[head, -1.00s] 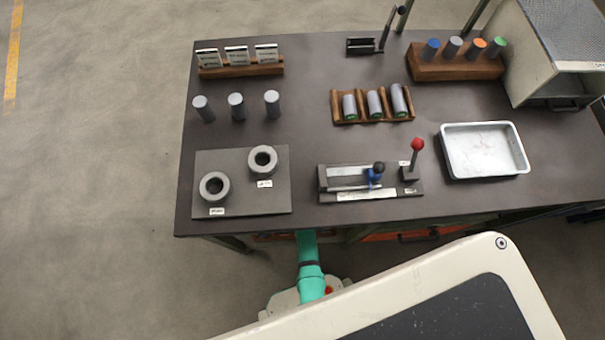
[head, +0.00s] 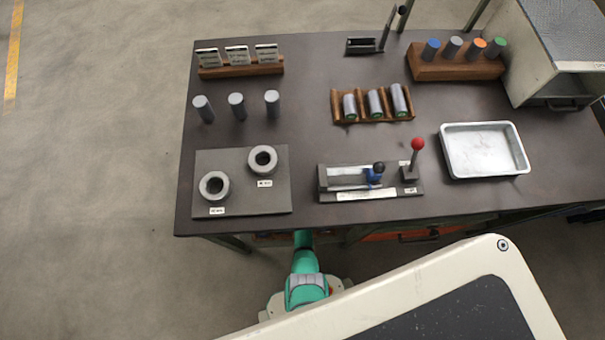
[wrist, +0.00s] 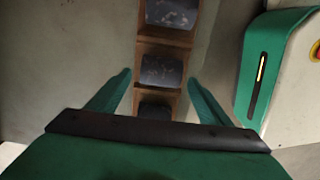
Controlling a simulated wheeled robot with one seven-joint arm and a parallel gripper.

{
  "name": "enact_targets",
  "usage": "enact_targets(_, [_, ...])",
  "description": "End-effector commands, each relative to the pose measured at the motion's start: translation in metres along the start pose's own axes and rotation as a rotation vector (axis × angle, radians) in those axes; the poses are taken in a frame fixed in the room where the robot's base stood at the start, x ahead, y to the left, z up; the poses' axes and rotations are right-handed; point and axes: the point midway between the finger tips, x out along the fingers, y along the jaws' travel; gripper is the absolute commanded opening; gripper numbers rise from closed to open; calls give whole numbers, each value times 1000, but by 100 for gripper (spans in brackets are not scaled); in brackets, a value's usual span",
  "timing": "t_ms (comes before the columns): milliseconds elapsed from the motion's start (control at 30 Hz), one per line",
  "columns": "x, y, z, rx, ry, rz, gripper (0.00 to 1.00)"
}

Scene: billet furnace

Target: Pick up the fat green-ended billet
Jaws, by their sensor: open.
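Three grey billets with green ends lie in the compartments of a small wooden rack on the bench: a left one (head: 349,106), a middle one (head: 374,102) and a right one (head: 399,99). The right one looks longest; I cannot tell surely which is fattest. The rack (head: 335,103) is in the upper middle of the head view. My gripper (wrist: 159,77) is open and empty in the wrist view. Its green fingers stand either side of a wooden strip (wrist: 165,43) with dark speckled pieces in its compartments, which I cannot identify. The head view does not show the gripper.
A wooden block (head: 455,67) holds several coloured-ended cylinders. A metal tray (head: 527,165), a lever fixture (head: 330,190), a plate with two rings (head: 240,195) and three upright grey cylinders (head: 237,107) share the bench (head: 300,135). Bare bench lies between them.

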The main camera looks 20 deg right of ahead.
Motion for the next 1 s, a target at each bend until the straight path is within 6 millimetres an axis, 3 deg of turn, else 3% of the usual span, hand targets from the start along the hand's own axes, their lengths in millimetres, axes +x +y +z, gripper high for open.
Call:
enact_targets(233, [0,0,0,0,0,0,73])
enact_targets(533, [0,0,0,-1,0,0,1])
enact_targets(1000, [1,-10,-2,-4,-1,-2,0])
